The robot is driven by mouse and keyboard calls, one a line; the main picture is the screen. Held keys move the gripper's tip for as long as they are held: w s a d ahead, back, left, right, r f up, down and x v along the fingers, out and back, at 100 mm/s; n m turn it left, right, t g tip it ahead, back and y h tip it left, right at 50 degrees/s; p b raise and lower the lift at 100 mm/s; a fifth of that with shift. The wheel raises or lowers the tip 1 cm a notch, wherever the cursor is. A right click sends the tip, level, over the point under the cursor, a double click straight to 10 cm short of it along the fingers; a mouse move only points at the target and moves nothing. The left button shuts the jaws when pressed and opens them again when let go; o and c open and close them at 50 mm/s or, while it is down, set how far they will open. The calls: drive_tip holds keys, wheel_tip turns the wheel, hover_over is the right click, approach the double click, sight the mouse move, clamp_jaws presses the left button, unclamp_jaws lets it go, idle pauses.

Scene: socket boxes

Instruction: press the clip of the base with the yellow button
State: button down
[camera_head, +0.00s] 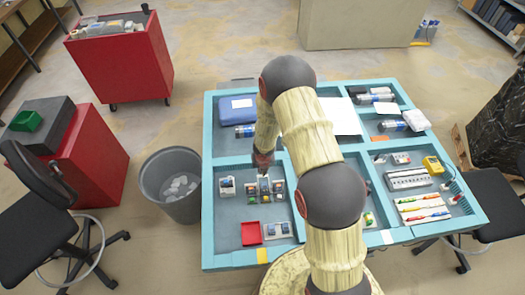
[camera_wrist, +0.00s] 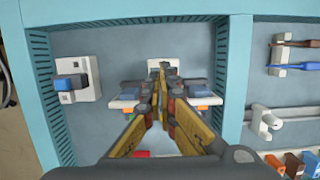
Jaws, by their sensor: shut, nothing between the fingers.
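My gripper (camera_head: 264,174) is shut and empty, pointing down over a row of small socket bases in the left part of the table. In the wrist view its fingertips (camera_wrist: 161,75) meet in front of the middle base (camera_wrist: 164,64), a white piece mostly hidden by the fingers. I cannot tell whether they touch it.
A separate white base with a blue block (camera_wrist: 72,84) stands further left. A red tray (camera_head: 251,234) and a small white base (camera_head: 278,230) lie nearer the front. Raised blue dividers (camera_wrist: 236,80) bound this compartment.

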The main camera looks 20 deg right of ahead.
drive_tip(key=w+d+r+p, duration=0.1)
drive_tip(key=w+r+p, duration=0.4)
drive_tip(key=p, duration=0.5)
drive_tip(key=shift+w+d+r, duration=0.3)
drive_tip(key=shift+w+d, duration=0.1)
